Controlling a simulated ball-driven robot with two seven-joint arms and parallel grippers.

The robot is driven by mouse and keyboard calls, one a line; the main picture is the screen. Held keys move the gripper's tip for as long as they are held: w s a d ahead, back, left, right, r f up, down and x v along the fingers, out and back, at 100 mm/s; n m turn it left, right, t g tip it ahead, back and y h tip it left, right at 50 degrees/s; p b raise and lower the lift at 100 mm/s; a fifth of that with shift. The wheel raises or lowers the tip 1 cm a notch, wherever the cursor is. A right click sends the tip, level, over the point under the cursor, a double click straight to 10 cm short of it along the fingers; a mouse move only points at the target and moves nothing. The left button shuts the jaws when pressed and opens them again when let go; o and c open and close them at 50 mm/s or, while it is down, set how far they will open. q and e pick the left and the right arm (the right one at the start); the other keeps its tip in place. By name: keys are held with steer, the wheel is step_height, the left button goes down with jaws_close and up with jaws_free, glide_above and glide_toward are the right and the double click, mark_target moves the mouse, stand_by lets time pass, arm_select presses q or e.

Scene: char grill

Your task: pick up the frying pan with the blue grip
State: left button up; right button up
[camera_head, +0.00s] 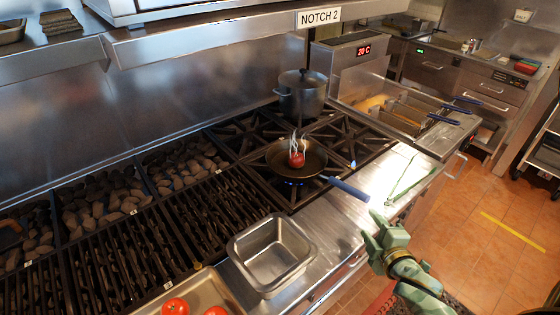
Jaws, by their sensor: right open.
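The frying pan (272,156) sits on a lit front burner of the stove in the camera_head view. Its blue grip (348,189) points to the lower right, over the steel counter edge. A red tomato lies in the pan (296,160) with white steam above it. My right gripper (374,229) is open and empty, below and to the right of the blue grip, apart from it. My left gripper is not in view.
A lidded pot (301,97) stands on the back burner. A steel container (271,254) and a tray with tomatoes (175,306) sit at the front left. Fryer baskets (420,112) with blue handles are at the right. Tongs (403,180) lie on the counter near the grip.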

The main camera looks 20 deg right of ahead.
steer(key=r+n, duration=0.1)
glide_toward(345, 189)
steer(key=w, duration=0.1)
steer(key=w+f+b, duration=0.1)
steer(key=w, duration=0.1)
steer(key=shift+w+d+f+n, duration=0.2)
steer(key=shift+d+f+n, duration=0.1)
steer(key=shift+d, duration=0.1)
steer(key=shift+w+d+b, duration=0.15)
steer(key=shift+w+b, duration=0.15)
steer(key=shift+w, duration=0.2)
steer(key=b+x, duration=0.1)
steer(key=x, duration=0.4)
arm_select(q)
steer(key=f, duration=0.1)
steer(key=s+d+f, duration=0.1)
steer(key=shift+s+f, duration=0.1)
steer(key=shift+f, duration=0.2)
arm_select(e)
jaws_close()
steer(key=shift+r, duration=0.15)
